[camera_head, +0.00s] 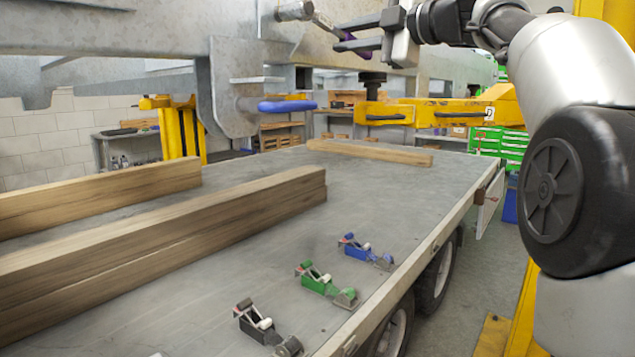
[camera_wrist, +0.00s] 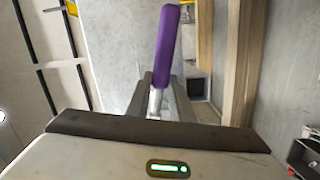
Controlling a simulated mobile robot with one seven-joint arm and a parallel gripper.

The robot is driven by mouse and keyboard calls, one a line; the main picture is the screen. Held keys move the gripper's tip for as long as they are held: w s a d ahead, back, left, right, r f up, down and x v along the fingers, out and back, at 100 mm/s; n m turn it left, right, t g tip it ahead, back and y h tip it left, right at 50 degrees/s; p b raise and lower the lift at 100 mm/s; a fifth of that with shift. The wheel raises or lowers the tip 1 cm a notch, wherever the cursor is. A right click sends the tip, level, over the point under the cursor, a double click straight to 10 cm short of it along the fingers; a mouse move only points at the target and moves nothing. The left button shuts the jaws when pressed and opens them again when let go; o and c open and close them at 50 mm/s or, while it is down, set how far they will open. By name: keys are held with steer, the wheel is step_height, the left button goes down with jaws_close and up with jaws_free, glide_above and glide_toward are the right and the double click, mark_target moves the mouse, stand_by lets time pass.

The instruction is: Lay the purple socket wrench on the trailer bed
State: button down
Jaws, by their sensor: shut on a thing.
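The purple socket wrench (camera_head: 352,38) is at the top of the head view, with a metal shaft running up-left toward a grey cylindrical end by the steel frame. I cannot tell whether it touches the frame. My gripper (camera_head: 347,33) is shut on it, high above the trailer bed (camera_head: 390,200). In the wrist view the purple handle (camera_wrist: 167,45) points away from my gripper (camera_wrist: 160,84), and its metal shaft lies between the fingers. The trailer bed is a flat grey surface with a broad clear area in the middle.
Long wooden beams (camera_head: 200,225) lie on the left of the bed, and another beam (camera_head: 370,152) at its far end. Blue (camera_head: 365,250), green (camera_head: 325,284) and black (camera_head: 262,325) ratchet straps lie along the right edge. A blue-handled tool (camera_head: 287,105) sticks out from the steel frame (camera_head: 235,85).

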stand_by(0.3)
steer(key=v, duration=0.5)
steer(key=shift+w+d, duration=0.2)
steer(key=shift+d, duration=0.05)
steer(key=x, duration=0.5)
steer(key=shift+a, duration=0.65)
steer(key=shift+a+f, duration=0.15)
steer(key=shift+f, duration=0.15)
steer(key=s+a+f+m+g, duration=0.1)
steer(key=s+a+f+m, duration=0.1)
steer(key=f+m, duration=0.3)
steer(key=shift+s+f+m, duration=0.35)
steer(key=shift+s+m, duration=0.15)
steer(key=shift+m, duration=0.3)
